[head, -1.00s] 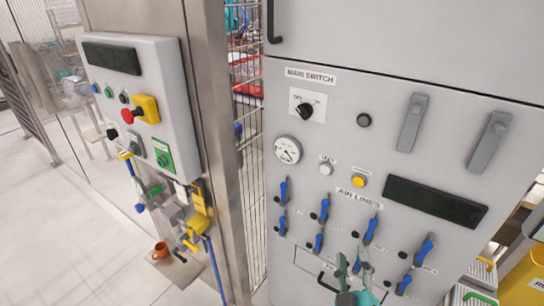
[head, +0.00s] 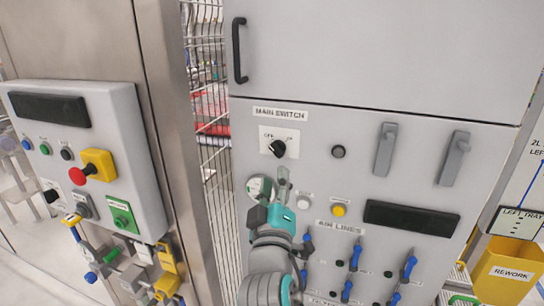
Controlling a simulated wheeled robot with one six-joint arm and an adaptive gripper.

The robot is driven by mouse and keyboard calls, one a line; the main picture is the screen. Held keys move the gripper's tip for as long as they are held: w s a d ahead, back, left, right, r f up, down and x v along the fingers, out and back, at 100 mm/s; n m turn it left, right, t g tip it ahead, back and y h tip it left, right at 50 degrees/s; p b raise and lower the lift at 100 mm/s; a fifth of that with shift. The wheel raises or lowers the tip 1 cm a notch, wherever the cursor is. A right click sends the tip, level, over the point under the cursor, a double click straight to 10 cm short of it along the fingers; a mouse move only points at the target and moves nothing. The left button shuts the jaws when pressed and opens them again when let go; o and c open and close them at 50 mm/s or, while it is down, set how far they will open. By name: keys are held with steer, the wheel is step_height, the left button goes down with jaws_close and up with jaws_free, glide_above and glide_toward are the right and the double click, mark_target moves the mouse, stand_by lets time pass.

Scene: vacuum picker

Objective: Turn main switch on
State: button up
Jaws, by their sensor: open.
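The main switch (head: 278,148) is a black rotary knob on a white plate, under the MAIN SWITCH label (head: 280,114) on the grey cabinet front. Small OFF and ON marks sit above the knob. The knob is too small to tell its exact setting. My gripper (head: 284,180) is open, with its fingers pointing up just below the switch plate. It looks empty, and I see no contact with the knob. My gripper partly covers the round gauge (head: 259,187) beneath the switch.
A black round button (head: 338,151), two grey handles (head: 385,150) and a dark display (head: 411,218) are to the right. Blue-handled air valves (head: 356,254) are below. A control box (head: 88,150) with a red emergency button hangs left. A yellow REWORK bin (head: 507,272) stands right.

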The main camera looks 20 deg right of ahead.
mark_target(276, 153)
steer(key=x, duration=0.8)
steer(key=shift+w, duration=0.1)
jaws_close()
